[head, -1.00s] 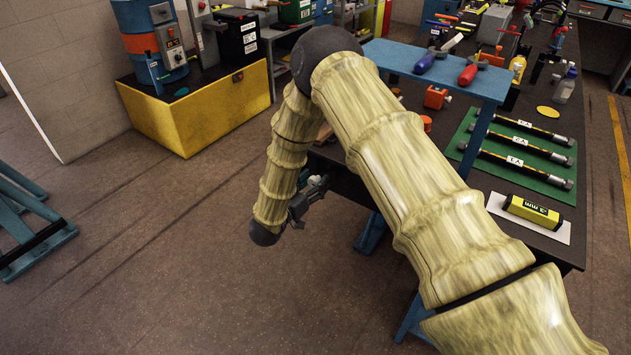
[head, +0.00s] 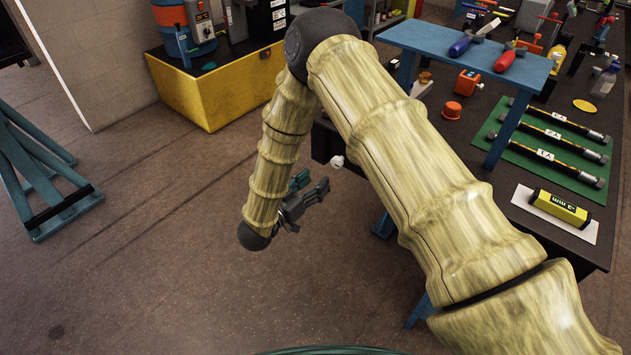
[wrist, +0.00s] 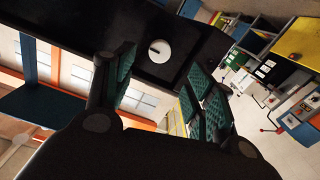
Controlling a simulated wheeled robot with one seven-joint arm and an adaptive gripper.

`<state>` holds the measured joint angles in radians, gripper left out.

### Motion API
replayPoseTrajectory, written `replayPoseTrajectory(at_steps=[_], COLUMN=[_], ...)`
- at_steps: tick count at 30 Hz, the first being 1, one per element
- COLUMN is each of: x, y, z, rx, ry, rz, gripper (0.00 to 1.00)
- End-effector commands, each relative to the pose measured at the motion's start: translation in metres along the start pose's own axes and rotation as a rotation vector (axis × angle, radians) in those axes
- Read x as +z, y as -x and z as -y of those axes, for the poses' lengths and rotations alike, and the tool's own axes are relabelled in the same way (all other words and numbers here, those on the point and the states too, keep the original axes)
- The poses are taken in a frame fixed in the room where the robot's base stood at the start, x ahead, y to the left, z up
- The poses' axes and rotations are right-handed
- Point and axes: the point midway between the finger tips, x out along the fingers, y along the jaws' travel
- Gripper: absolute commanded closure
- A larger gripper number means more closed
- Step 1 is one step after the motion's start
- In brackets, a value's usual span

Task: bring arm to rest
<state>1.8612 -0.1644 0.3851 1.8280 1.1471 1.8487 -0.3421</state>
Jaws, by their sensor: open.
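My gripper (head: 312,192) hangs low over the open floor at the left of the workbench in the head view, at the end of my folded arm. It is open and empty. In the wrist view its two green-padded fingers (wrist: 160,92) stand wide apart, with nothing between the pads. Beyond them show the dark bench edge and a white round knob (wrist: 159,51). The knob also shows beside the bench in the head view (head: 338,161).
A yellow bin (head: 225,92) stands behind. A blue stand (head: 60,205) is at left. The floor between is clear.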

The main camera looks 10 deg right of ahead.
Motion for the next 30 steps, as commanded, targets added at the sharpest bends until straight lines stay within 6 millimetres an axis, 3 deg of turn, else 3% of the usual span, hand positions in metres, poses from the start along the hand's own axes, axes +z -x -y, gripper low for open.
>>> replayPoseTrajectory(at_steps=[10,14,18,22,27,30], x=[0.002,0.020,0.072,0.132,0.199,0.228], y=[-0.001,-0.006,-0.011,-0.001,0.036,0.063], z=[-0.001,-0.006,-0.023,-0.054,-0.115,-0.157], rx=[-0.005,-0.070,-0.236,-0.412,-0.587,-0.656], ry=[0.001,0.013,0.051,0.115,0.220,0.283], rz=[0.003,0.043,0.174,0.362,0.638,0.798], gripper=[0.45,0.45,0.45,0.45,0.45,0.45])
